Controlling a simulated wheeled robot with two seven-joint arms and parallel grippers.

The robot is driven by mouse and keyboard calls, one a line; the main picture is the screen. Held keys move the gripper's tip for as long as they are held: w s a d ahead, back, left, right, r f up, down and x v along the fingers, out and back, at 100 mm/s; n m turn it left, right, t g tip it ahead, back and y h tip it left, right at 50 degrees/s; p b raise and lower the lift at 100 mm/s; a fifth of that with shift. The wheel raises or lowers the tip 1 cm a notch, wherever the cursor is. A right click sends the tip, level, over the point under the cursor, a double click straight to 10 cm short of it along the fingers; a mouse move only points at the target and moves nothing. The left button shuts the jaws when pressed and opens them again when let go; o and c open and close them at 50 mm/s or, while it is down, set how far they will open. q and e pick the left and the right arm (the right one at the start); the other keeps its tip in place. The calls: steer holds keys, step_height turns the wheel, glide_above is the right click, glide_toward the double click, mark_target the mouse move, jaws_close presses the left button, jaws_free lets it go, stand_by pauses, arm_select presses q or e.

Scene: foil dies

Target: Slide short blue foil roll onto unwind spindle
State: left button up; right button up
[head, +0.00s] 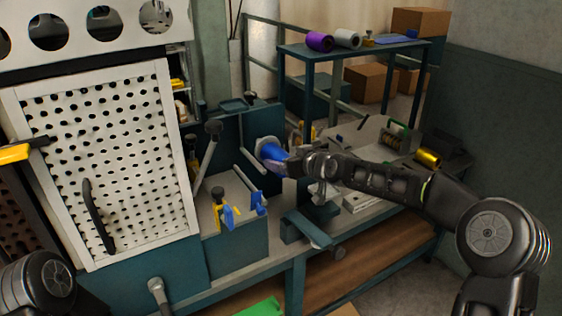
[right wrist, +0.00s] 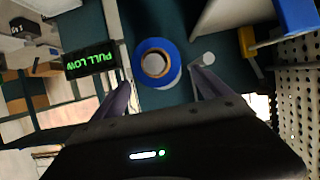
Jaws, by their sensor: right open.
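The short blue foil roll (head: 270,153) sits at the teal upright panel (head: 262,118), in front of a grey round flange. My right gripper (head: 282,162) reaches in from the right beside the roll. Its fingers (right wrist: 161,80) are apart, one on each side of the roll, with visible gaps. My left gripper is out of view.
A purple roll (head: 319,41) and a white roll (head: 347,38) lie on the back shelf. A gold roll (head: 427,159) is on the bench at right. A perforated white guard door (head: 105,160) stands left. A green-lettered display (right wrist: 92,62) is near the roll.

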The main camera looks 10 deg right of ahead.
steer(key=shift+v, duration=1.1)
